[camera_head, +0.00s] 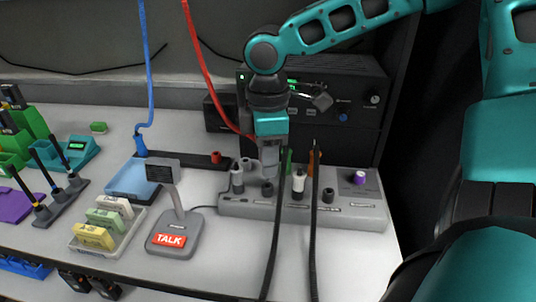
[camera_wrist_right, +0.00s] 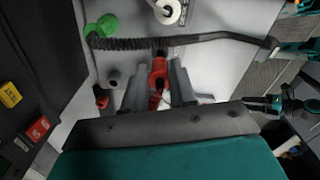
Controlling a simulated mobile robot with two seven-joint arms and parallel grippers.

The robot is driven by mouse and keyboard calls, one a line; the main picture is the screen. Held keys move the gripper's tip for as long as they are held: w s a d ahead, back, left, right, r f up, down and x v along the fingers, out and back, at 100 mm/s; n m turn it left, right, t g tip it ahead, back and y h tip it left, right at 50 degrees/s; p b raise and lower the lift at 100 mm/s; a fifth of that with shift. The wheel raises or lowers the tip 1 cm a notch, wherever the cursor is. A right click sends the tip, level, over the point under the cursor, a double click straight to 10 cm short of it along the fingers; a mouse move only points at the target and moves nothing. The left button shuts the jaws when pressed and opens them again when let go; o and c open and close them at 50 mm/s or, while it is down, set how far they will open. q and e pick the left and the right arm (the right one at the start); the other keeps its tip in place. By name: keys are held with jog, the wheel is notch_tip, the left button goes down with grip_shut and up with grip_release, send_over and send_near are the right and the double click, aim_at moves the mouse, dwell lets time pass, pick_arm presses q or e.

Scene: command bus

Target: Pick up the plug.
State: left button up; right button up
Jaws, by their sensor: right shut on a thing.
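My right gripper (camera_head: 269,172) points down at the back left part of a grey socket panel (camera_head: 345,210). In the right wrist view its two grey fingers (camera_wrist_right: 157,88) are shut on a red plug (camera_wrist_right: 158,72), which sits between them. A red cable (camera_head: 205,60) hangs from above and runs in behind the gripper in the head view. The plug itself is hidden there by the gripper. I cannot tell whether the plug's tip touches a socket. My left gripper is not in view.
A dark radio box (camera_head: 345,105) stands behind. A TALK microphone (camera_head: 170,238) and a blue cable (camera_head: 147,70) are left.

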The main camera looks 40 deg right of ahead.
notch_tip(320, 180, up, 3)
jog(key=shift+r+p, duration=0.1)
jog(key=shift+p, duration=1.15)
jog(key=shift+r+p, duration=0.65)
jog(key=shift+p, duration=0.05)
notch_tip(320, 180, up, 4)
jog(key=p, duration=0.4)
jog(key=shift+f, duration=0.25)
pick_arm(q)
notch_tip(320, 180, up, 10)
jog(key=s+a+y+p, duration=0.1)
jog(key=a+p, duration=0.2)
jog(key=p, duration=0.2)
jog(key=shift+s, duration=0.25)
pick_arm(e)
notch_tip(320, 180, up, 7)
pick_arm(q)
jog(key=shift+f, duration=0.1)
